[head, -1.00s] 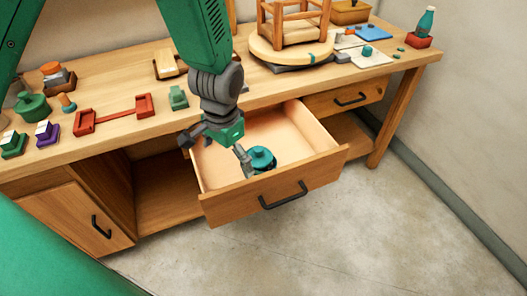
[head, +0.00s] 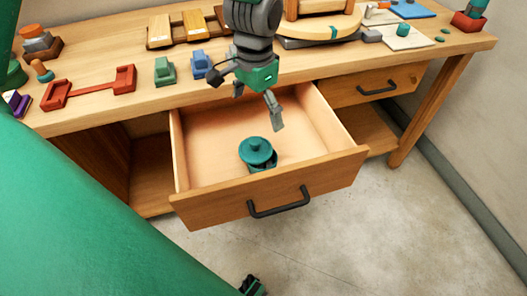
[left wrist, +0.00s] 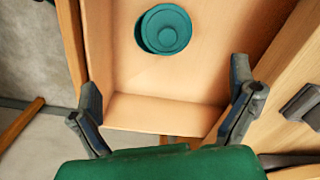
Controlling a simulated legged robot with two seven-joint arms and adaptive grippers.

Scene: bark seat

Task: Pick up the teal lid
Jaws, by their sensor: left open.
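The teal lid (head: 257,150), round with a knob on top, is inside the open drawer (head: 215,206). It seems to sit on a darker teal pot (head: 264,167), mostly hidden beneath it. The lid also shows near the top of the left wrist view (left wrist: 165,28). My left gripper (head: 257,107) is open and empty, above the drawer's back part, apart from the lid. In the wrist view its fingers (left wrist: 166,112) are spread wide, with the lid beyond them. A small dark and green part (head: 252,286) at the bottom edge may be my right gripper; its jaws are unclear.
The wooden workbench (head: 120,110) behind the drawer holds a red bracket (head: 90,90), a green block (head: 164,70), a blue block (head: 200,64) and a round turntable. The drawer has free floor around the lid. A shut drawer (head: 362,86) is to the right.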

